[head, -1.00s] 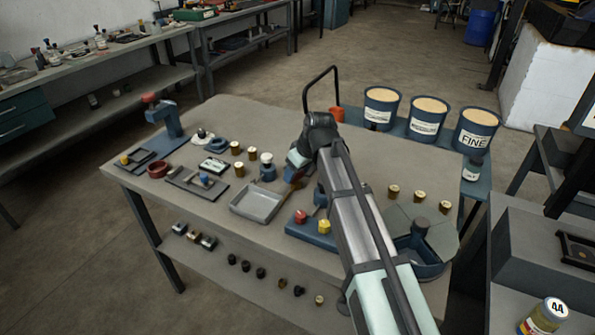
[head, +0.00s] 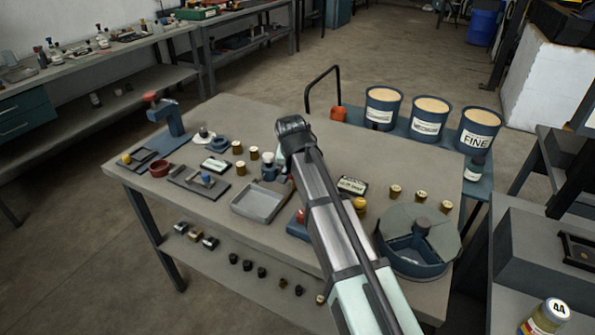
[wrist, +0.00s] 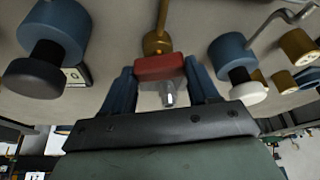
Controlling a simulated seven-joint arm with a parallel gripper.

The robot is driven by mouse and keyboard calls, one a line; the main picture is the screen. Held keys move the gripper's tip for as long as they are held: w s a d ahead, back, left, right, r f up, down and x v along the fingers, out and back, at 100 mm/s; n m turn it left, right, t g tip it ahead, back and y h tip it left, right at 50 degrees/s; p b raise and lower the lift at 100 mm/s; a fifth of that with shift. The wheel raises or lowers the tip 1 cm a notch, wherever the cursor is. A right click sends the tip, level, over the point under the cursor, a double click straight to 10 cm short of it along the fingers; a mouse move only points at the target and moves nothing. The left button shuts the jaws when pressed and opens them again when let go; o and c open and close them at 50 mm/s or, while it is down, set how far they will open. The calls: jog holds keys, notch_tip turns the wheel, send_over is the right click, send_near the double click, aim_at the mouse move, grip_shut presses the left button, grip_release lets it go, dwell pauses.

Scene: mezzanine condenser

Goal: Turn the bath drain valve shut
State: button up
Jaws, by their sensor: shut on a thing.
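In the wrist view my gripper (wrist: 160,70) has its two blue fingers on either side of a red handle (wrist: 158,67), shut on it. The handle sits at the end of a brass body (wrist: 157,42), which I take to be the bath drain valve. A clear or silver stub (wrist: 168,95) shows just below the handle, between the fingers. In the head view my arm covers the gripper and the valve, beside the grey tray (head: 249,214). How far the valve is turned cannot be told.
A blue post with a white knob (wrist: 250,92) stands close right of the fingers; a blue post with a dark knob (wrist: 35,75) stands left. Brass pieces (head: 238,148) stand behind the tray. A round blue basin (head: 412,262) is at the right. Free tabletop lies at the back.

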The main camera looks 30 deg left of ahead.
jog(key=shift+a+m+h, duration=0.15)
jog(key=shift+m+h, duration=0.55)
jog(key=shift+m, duration=1)
jog(key=o, duration=1.1)
jog(key=shift+c, duration=0.2)
jog(key=v, duration=1.4)
jog(key=shift+f, duration=0.1)
